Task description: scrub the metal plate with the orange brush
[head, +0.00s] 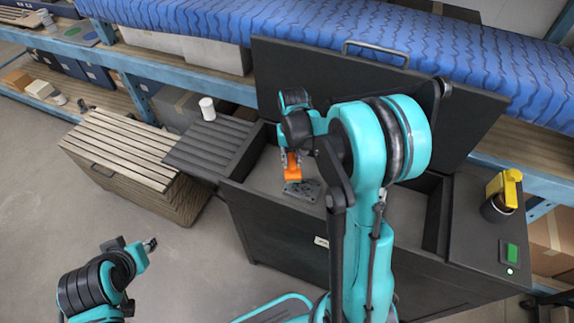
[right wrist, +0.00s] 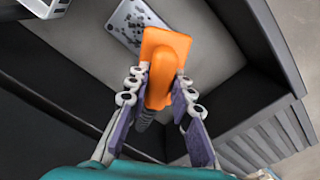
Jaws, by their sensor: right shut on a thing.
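The orange brush (head: 292,171) is in my right gripper (head: 291,160), whose fingers are shut on its handle. In the right wrist view, the brush (right wrist: 164,50) has its block pointing away from me, with the handle between the fingers (right wrist: 158,95). The grey metal plate (head: 308,190) lies on the floor of the dark open box, beneath the brush. The plate (right wrist: 122,22) has many dark spots, and the brush block overlaps its right edge; I cannot tell whether they touch. My left gripper (head: 150,244) is low at the left, away from the box, its jaws too small to judge.
The dark box (head: 270,215) has walls around the plate and a raised lid (head: 300,75) behind. A ribbed side shelf (head: 205,150) holds a white cup (head: 207,108). A slatted wooden crate (head: 120,150) stands left. A yellow object (head: 504,186) and green button (head: 510,252) are right.

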